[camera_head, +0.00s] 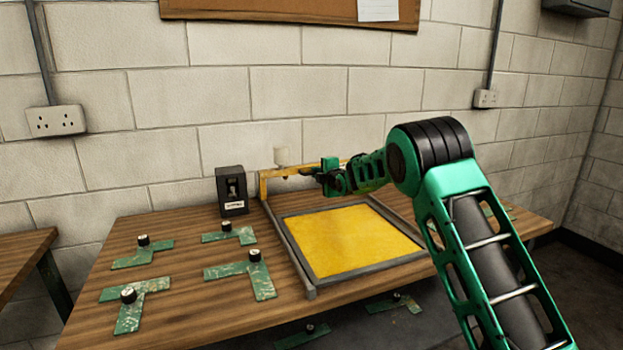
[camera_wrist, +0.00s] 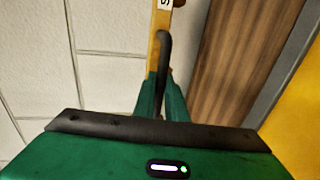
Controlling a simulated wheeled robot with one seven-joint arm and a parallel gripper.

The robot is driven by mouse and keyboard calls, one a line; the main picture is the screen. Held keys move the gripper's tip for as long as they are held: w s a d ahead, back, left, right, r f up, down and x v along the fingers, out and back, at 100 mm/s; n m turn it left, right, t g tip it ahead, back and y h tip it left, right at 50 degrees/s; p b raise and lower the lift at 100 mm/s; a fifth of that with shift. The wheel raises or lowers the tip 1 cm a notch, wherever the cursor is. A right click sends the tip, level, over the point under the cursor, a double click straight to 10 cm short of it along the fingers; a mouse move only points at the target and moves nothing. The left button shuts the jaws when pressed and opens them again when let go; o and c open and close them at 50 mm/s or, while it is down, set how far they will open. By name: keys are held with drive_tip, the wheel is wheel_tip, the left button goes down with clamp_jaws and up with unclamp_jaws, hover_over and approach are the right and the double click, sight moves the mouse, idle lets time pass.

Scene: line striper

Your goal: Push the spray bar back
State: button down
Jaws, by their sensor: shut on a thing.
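The yellow spray bar (camera_head: 275,172) spans the far, wall-side end of the grey frame (camera_head: 290,249). The fingers and my arm hide the right part of the bar. A yellow panel (camera_head: 345,240) lies flat inside the frame.
A small black box with a switch (camera_head: 232,190) stands left of the frame. Several green L-shaped plates with black knobs, one of them a plate (camera_head: 240,272), lie on the wooden table (camera_head: 190,290). The block wall (camera_head: 215,95) is close behind the bar.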

drive_tip(key=shift+w+d, duration=0.2)
drive_tip(key=shift+d, duration=0.15)
drive_tip(key=c, duration=1.9)
unclamp_jaws()
drive_tip(key=shift+o, duration=0.4)
drive_tip(key=shift+a+r, duration=0.1)
drive_tip(key=shift+r, duration=0.2)
drive_tip(key=shift+d, duration=0.2)
drive_tip(key=a+f+v, duration=0.1)
drive_tip(key=v, duration=0.9)
drive_tip(key=shift+s, duration=0.5)
drive_tip(key=shift+d, duration=0.15)
